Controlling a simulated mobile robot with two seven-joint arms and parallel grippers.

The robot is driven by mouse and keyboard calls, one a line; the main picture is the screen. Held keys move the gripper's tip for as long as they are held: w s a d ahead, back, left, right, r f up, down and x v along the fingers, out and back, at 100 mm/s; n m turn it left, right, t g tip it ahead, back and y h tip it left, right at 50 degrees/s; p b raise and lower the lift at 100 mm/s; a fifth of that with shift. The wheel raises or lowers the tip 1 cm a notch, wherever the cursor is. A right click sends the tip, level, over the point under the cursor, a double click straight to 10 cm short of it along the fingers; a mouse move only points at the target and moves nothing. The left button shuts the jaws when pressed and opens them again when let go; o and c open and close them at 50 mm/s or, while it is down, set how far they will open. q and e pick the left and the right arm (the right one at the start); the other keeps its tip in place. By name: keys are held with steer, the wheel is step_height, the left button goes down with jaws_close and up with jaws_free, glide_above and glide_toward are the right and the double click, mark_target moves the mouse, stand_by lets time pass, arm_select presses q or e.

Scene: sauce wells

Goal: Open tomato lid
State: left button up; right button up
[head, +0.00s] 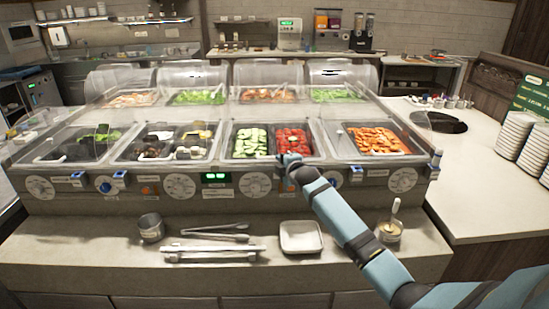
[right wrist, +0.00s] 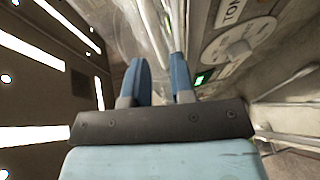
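Red tomato pieces (head: 291,141) fill the right half of a front-row well, beside sliced cucumber (head: 250,142). A clear cover sits over this part of the counter; its edges are faint, and I cannot tell how far the tomato lid is raised. My right gripper (head: 287,159) is at the front edge of the tomato well. In the right wrist view its two blue fingers (right wrist: 159,62) stand apart, with a pale, clear edge beyond them. I cannot tell whether they touch it. My left gripper is in neither view.
A dial (right wrist: 240,44) with a partly cut-off label is close right of the fingers. Carrots (head: 376,140) fill the well to the right.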

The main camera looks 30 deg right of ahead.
steer(key=x, duration=0.5)
steer(key=shift+w, duration=0.1)
jaws_close()
